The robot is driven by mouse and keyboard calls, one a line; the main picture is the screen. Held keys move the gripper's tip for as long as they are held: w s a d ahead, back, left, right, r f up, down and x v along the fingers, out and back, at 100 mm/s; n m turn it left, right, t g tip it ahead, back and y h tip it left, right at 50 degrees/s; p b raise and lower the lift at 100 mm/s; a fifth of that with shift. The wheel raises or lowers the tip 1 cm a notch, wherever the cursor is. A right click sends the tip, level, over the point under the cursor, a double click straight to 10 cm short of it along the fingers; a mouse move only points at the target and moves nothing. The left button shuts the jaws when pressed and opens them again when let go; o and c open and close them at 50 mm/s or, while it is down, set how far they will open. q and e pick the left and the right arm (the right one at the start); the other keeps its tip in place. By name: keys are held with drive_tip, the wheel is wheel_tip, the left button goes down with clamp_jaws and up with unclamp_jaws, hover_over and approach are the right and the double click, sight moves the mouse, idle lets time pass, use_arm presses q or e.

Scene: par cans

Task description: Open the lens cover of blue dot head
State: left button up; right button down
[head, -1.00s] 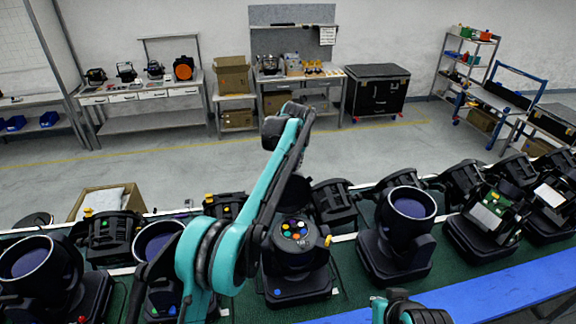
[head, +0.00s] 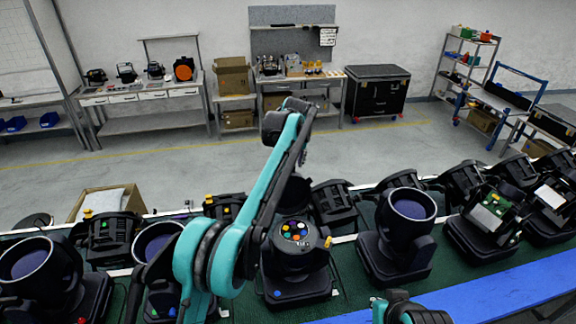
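The blue dot head (head: 300,272) stands on the conveyor at centre, with a blue dot on the front of its base. Its round top has a cluster of coloured discs, and a dark part rises behind them. I cannot tell how far the lens cover is open. My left arm passes in front of its left side, bent high above it. My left gripper cannot be made out; the arm hides the area behind it. Only a teal and black piece of my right arm shows at the bottom edge; its gripper is out of view.
Several other heads line the conveyor, including one (head: 406,220) close on the right with its lens facing up and one (head: 35,270) at far left. A blue rail (head: 490,290) runs along the front right. An open carton (head: 97,199) stands behind the conveyor.

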use_arm(q)
drive_tip(key=v, duration=1)
drive_tip(key=s+a+f+m+t+b, duration=0.1)
drive_tip(key=s+a+f+b, duration=0.3)
drive_tip(key=s+f+b, duration=0.45)
drive_tip(key=s+a+f+b, duration=0.5)
drive_tip(key=s+f+b, duration=0.3)
drive_tip(key=f+b, duration=0.15)
drive_tip(key=s+a+f+b, duration=0.1)
drive_tip(key=s+f+b, duration=0.5)
drive_tip(key=f, duration=0.5)
drive_tip(key=s+a+f+m+t+b, duration=0.1)
drive_tip(key=s+a+f+b, duration=0.1)
drive_tip(key=s+f+b, duration=0.4)
drive_tip(key=s+a+f+m+h+b, duration=0.1)
drive_tip(key=s+f+b, duration=0.5)
drive_tip(key=s+f, duration=0.5)
drive_tip(key=shift+a+f+t, duration=0.15)
drive_tip(key=shift+a+f, duration=0.05)
drive_tip(key=shift+f, duration=1.15)
drive_tip(key=shift+a+f+t, duration=0.15)
drive_tip(key=shift+f, duration=1.2)
drive_tip(key=shift+s+f, duration=0.2)
drive_tip(key=shift+f, duration=0.2)
